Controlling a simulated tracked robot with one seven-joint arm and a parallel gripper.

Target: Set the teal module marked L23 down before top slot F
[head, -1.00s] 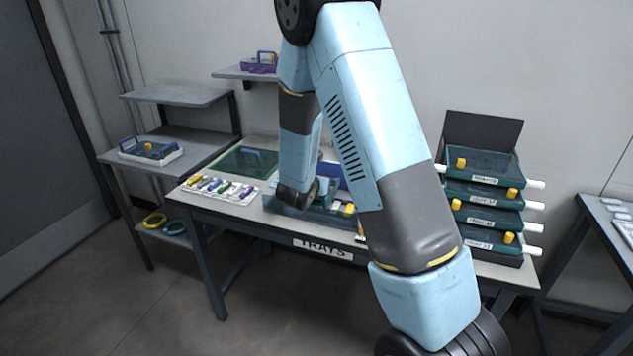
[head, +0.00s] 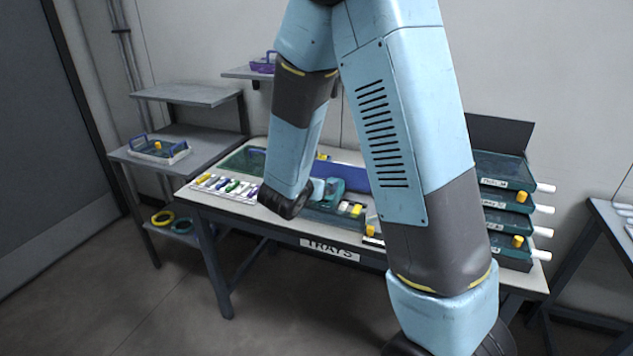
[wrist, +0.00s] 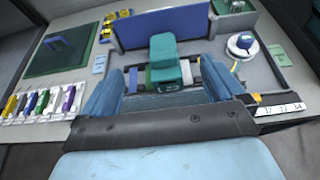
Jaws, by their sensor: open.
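In the wrist view my gripper (wrist: 160,70) is open, its two blue fingers spread wide. A teal part also shows just right of my wrist in the head view (head: 330,188). A white rack (wrist: 60,114) of slim coloured modules lies at the left. No mark for slot F is readable. My arm hides much of the bench in the head view.
A dark green mat (wrist: 62,50) lies behind the rack. A blue upright panel (wrist: 165,27) stands behind the teal block. A white round reel (wrist: 242,45) is at the right. In the head view, stacked teal-lidded trays (head: 505,200) stand at the bench's right end.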

